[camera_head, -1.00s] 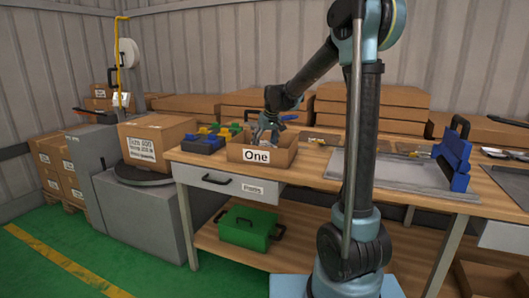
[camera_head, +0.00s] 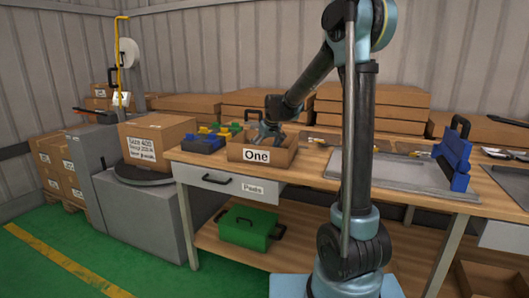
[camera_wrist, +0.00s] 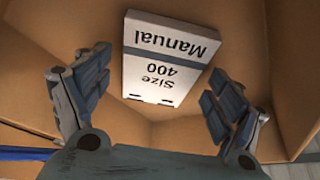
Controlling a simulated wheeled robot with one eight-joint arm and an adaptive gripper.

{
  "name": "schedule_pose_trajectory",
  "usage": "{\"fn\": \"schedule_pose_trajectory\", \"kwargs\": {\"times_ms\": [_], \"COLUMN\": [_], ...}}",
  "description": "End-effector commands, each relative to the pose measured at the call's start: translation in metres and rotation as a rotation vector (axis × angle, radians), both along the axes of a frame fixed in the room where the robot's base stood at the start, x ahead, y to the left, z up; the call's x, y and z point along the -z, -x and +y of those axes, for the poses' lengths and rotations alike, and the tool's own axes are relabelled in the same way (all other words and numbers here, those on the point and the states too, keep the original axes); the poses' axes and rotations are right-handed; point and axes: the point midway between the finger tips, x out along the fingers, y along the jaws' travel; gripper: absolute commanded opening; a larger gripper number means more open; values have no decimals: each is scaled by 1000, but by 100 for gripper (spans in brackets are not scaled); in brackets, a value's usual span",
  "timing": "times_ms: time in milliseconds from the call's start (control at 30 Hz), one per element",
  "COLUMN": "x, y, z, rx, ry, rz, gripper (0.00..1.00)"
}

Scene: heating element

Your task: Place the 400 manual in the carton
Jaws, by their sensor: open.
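The white manual (camera_wrist: 168,58), printed "Manual Size 400" and upside down in the wrist view, lies inside a brown cardboard box. In the head view my gripper (camera_head: 267,136) reaches down into the box labelled "One" (camera_head: 283,157) on the workbench. In the wrist view my gripper (camera_wrist: 157,82) is open, with one finger to each side of the manual and gaps between. The manual is hidden in the head view. A closed carton (camera_head: 172,132) with a label that seems to read "Size 400" stands at the left.
The carton rests on a dark round plate on a grey block. Blue, yellow and green parts (camera_head: 206,140) sit left of box One. A grey tray (camera_head: 385,172) and a blue fixture (camera_head: 455,160) are at the right. A green case (camera_head: 246,227) is on the lower shelf.

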Motion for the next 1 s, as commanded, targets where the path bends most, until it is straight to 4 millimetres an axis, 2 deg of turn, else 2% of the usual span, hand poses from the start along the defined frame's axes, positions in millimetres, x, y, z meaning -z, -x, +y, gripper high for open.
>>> {"fn": "schedule_pose_trajectory", "kwargs": {"times_ms": [167, 333, 800, 1000], "x": [-1, -13, -87, -107], "y": [0, 4, 31, 38], "z": [0, -2, -17, -21], "rx": [0, 0, 0, 0], "ry": [0, 0, 0, 0], "rz": [0, 0, 0, 0], "gripper": [86, 86, 86, 86]}}
